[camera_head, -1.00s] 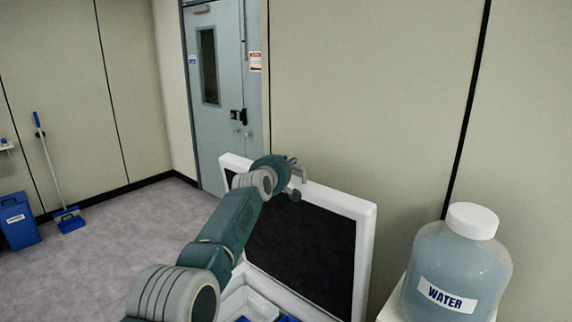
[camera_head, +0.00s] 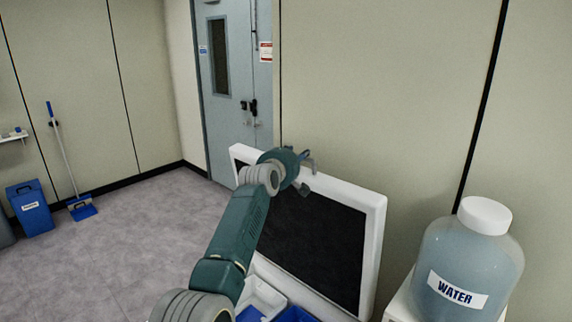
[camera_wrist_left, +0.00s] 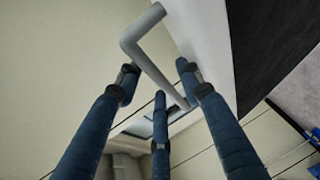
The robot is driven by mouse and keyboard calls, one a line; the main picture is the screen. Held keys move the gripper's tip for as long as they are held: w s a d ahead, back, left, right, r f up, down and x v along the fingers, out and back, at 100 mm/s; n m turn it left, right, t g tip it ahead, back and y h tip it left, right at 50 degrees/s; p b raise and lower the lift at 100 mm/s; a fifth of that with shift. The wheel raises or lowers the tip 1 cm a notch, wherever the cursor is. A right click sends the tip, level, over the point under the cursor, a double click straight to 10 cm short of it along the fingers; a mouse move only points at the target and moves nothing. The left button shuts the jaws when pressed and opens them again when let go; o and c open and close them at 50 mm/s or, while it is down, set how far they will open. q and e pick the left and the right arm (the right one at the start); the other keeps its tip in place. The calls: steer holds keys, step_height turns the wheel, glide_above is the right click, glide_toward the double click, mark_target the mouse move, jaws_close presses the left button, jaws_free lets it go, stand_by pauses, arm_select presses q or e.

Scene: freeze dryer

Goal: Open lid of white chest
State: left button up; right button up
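The white chest's lid (camera_head: 372,225) stands raised, nearly upright, with its dark inner panel (camera_head: 312,240) facing me. Part of the open white chest (camera_head: 262,293) shows below it, with blue items inside. My left arm reaches across the panel, and my left gripper (camera_head: 303,175) is at the lid's top edge. In the left wrist view my gripper's fingers (camera_wrist_left: 158,82) are spread apart around a grey bent handle (camera_wrist_left: 158,68) beside the white lid edge. I cannot tell whether they touch it. My right gripper is not in view.
A large water bottle (camera_head: 466,262) stands on a white surface to the right of the lid. A wall is close behind the lid. A door (camera_head: 228,90) is at the back. A blue bin (camera_head: 30,208) and a dustpan (camera_head: 82,208) are at the left, with clear floor between.

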arm_select(q)
steer(key=v, duration=0.9)
steer(key=shift+s, duration=0.35)
steer(key=shift+a, duration=0.1)
